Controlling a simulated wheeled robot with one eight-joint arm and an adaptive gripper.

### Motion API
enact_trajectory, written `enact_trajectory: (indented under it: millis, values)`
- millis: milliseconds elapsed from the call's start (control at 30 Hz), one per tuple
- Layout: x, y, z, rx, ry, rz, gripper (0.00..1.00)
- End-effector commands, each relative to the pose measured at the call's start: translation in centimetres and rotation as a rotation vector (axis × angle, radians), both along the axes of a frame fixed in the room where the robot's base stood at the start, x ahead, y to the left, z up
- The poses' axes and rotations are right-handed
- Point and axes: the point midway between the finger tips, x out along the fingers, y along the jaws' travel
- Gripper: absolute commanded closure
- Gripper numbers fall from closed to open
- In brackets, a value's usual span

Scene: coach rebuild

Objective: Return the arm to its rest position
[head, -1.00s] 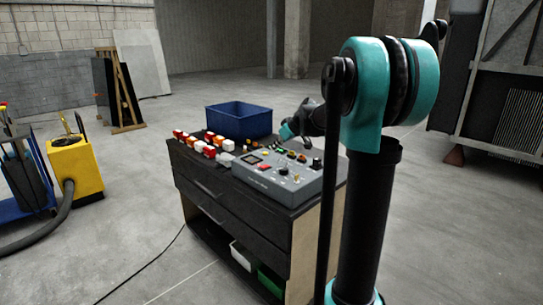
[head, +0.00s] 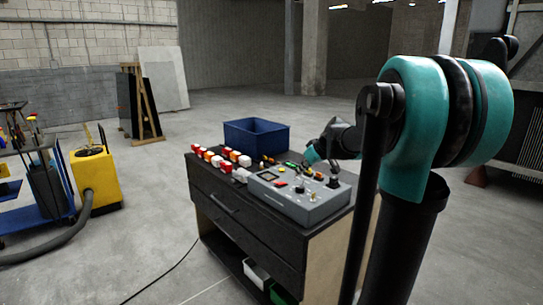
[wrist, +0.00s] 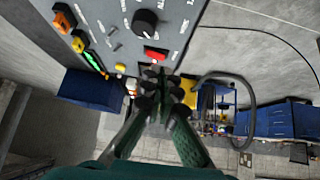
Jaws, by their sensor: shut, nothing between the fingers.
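My gripper (wrist: 163,88) shows in the wrist view with its dark fingers together and nothing between them. It is close to the grey control panel (wrist: 115,15), which fills the upper left there; I cannot tell whether they touch. In the head view my teal and black arm stands at the right, its forearm reaching behind the upright links toward the panel (head: 300,206). My fingertips cannot be made out in that view. The panel sits on a dark drawer cabinet (head: 240,222) and carries a black knob (wrist: 145,22) and a red button (wrist: 155,53).
A blue bin (head: 256,136) stands on the cabinet's back, behind several red, orange and white blocks (head: 222,160). A yellow machine (head: 95,178) with a hose and a blue cart (head: 40,195) stand left. Open floor lies between them and the cabinet.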

Motion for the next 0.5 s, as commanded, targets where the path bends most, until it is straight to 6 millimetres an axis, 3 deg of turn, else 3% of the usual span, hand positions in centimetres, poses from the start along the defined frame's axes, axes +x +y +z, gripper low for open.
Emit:
enact_trajectory:
  millis: [33,133,300,500]
  values:
    - [-2.6,0.6,-2.0,-0.001,0.038,-0.028,1.00]
    - [-8.2,1.2,-6.3,-0.007,0.123,-0.114,1.00]
    - [-17.7,1.1,-13.3,-0.028,0.242,-0.283,1.00]
    - [-26.8,-0.1,-19.4,-0.059,0.321,-0.466,1.00]
